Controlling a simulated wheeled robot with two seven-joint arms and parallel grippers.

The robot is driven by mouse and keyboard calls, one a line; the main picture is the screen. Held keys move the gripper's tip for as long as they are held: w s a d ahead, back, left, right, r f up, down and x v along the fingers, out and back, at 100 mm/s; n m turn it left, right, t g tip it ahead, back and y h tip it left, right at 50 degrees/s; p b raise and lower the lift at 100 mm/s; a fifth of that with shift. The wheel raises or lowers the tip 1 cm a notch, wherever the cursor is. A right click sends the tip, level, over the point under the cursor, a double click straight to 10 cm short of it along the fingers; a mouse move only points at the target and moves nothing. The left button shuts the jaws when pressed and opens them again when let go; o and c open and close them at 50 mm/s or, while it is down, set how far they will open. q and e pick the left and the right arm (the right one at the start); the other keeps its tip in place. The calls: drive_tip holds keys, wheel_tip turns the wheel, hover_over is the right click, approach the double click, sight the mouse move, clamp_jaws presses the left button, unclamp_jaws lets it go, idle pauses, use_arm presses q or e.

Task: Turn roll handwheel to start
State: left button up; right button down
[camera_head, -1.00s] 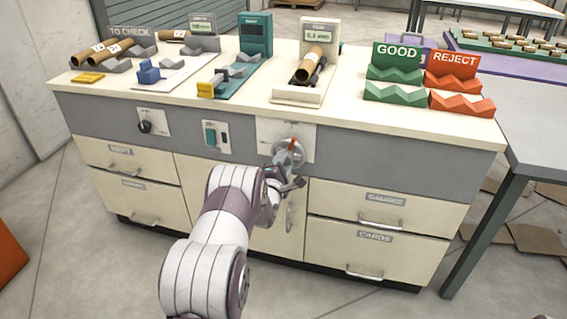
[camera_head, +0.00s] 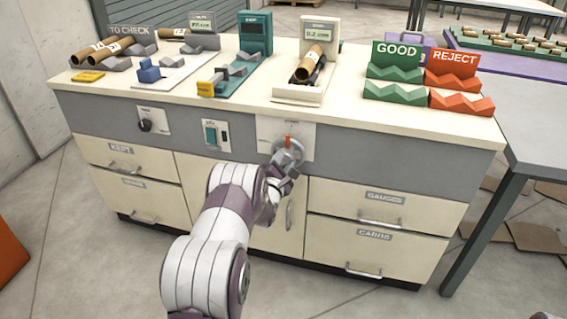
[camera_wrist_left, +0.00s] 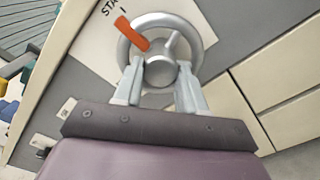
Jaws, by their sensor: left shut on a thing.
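The roll handwheel (camera_head: 301,148) is a grey metal wheel on a pale plate on the grey front panel of the cabinet. Its orange marker (camera_head: 288,140) points about straight up in the head view. In the left wrist view the handwheel (camera_wrist_left: 160,19) fills the upper middle, with its orange spoke (camera_wrist_left: 131,33) at the upper left, near the partly cut-off "STA..." lettering on the plate. My left gripper (camera_head: 286,158) is at the wheel. Its two fingers (camera_wrist_left: 159,76) are shut on the wheel's round hub. My right gripper is not in view.
A black knob (camera_head: 146,125) and a green switch (camera_head: 211,135) sit left of the wheel on the panel. Drawers and a door handle (camera_head: 290,212) are below. Gauges, cardboard tubes and the GOOD (camera_head: 397,55) and REJECT (camera_head: 453,60) racks stand on the top.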

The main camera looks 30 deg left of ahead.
use_arm(q)
drive_tip(key=shift+f, duration=0.15)
drive_tip(key=o, duration=0.8)
drive_tip(key=p+v, duration=0.2)
drive_tip(key=v, duration=1.1)
drive_tip(key=shift+w+d+p, duration=0.1)
drive_tip(key=shift+p, duration=0.25)
